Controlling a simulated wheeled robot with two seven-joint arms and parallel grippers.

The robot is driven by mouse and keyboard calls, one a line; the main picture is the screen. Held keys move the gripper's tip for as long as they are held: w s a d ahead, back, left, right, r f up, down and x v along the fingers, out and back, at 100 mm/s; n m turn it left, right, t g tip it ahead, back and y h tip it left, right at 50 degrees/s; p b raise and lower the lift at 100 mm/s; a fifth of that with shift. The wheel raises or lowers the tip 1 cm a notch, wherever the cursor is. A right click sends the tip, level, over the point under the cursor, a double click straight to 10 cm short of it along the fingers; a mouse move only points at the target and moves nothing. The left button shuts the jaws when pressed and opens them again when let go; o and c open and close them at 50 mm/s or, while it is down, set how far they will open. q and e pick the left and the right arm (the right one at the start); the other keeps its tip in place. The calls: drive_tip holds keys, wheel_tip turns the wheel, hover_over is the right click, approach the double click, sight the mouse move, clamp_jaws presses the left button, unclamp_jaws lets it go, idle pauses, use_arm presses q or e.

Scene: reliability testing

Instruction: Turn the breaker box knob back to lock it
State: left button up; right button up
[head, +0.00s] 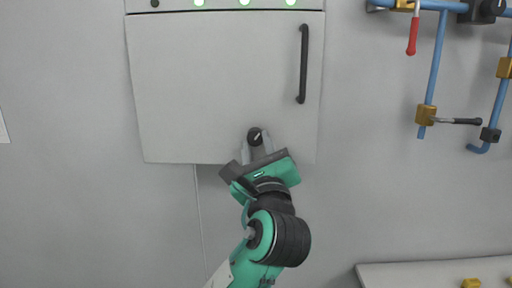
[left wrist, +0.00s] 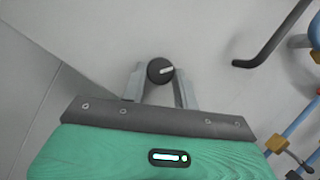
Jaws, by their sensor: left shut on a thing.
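The grey breaker box (head: 215,85) is on the wall with its door closed flat. Its round black knob (head: 255,137) sits near the bottom of the door and carries a pale pointer mark. In the left wrist view the knob (left wrist: 160,70) shows between the fingertips, with the mark lying nearly level, pointing right. My left gripper (head: 256,142) reaches up from below, its two grey fingers on either side of the knob and shut on it. It also shows in the left wrist view (left wrist: 159,80). My right gripper is not in view.
A black door handle (head: 303,64) stands out at the upper right of the box. Blue pipes (head: 435,70) with a red-handled valve (head: 412,36) run on the wall to the right. A pale table (head: 430,273) is at the lower right.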

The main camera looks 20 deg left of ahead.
use_arm(q)
drive_tip(key=n+g, duration=0.1)
drive_tip(key=n, duration=0.1)
drive_tip(key=n+y, duration=0.1)
drive_tip(key=n, duration=0.2)
drive_tip(key=shift+d+r+g+y, duration=0.1)
drive_tip(key=shift+d+g+y, duration=0.1)
drive_tip(key=shift+g+y, duration=0.15)
drive_tip(key=shift+r+n+g+y+p, duration=0.15)
drive_tip(key=shift+n+g, duration=0.3)
drive_tip(key=shift+n, duration=0.55)
drive_tip(key=shift+f+n+g+y+p, duration=0.15)
drive_tip(key=shift+n+g, duration=0.25)
drive_tip(key=shift+n, duration=0.6)
drive_tip(key=shift+r, duration=0.1)
drive_tip(key=o, duration=1)
drive_tip(key=shift+w, duration=0.1)
